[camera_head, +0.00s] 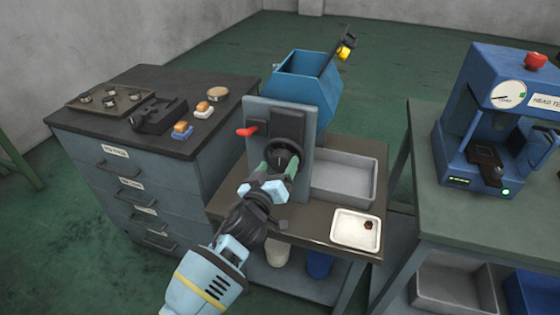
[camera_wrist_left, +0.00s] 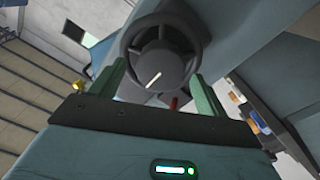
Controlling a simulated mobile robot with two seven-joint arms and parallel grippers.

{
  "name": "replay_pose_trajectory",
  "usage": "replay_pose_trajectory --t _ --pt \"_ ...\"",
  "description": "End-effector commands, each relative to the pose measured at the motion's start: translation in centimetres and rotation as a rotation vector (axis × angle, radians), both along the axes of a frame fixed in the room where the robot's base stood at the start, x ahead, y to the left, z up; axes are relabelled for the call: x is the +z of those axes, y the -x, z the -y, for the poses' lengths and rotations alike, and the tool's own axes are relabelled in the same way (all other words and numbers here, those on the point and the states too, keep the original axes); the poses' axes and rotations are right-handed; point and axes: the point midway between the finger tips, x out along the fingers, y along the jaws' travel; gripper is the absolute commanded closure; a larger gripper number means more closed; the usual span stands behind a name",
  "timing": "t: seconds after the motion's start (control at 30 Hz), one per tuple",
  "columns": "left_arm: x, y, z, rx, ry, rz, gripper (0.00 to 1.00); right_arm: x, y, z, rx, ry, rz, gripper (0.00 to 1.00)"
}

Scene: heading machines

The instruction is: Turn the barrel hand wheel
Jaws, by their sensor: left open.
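The barrel hand wheel (camera_head: 281,154) is a dark round wheel on the front of the grey-blue machine (camera_head: 253,112). In the left wrist view the wheel (camera_wrist_left: 160,45) shows a dark rim and a hub with a white line tilted up to the right. My left gripper (camera_head: 278,172) is right in front of the wheel. Its two green fingers (camera_wrist_left: 162,88) are open, one on each side of the wheel's lower part. I cannot tell whether they touch the rim. My right gripper is not in view.
A red lever (camera_head: 247,131) sticks out left of the wheel. A blue hopper (camera_head: 303,80) tops the machine. A grey bin (camera_head: 343,178) and a white tray (camera_head: 356,229) stand to the right. A drawer cabinet (camera_head: 140,195) is on the left, a blue tester (camera_head: 490,110) on the right.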

Motion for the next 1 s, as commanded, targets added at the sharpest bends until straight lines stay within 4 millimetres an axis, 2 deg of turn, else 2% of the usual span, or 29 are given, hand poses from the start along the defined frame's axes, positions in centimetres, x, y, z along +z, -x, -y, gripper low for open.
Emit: replay_pose_trajectory --t 0.1,0.27,0.63,0.9,1.0 --pt "-0.2 -1.4 0.5 0.001 -0.002 -0.002 0.24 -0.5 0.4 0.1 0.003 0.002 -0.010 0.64" --pt "-0.1 -2.4 0.9 0.000 0.000 -0.001 0.24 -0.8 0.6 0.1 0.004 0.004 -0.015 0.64" --pt "0.0 -2.8 1.0 0.000 -0.001 0.000 0.24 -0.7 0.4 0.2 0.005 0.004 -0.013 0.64" --pt "0.0 -2.8 1.0 0.000 0.000 0.000 0.60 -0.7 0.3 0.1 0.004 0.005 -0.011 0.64" --pt "0.0 -2.8 0.9 0.000 0.000 0.000 0.69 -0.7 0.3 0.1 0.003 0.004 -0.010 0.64"
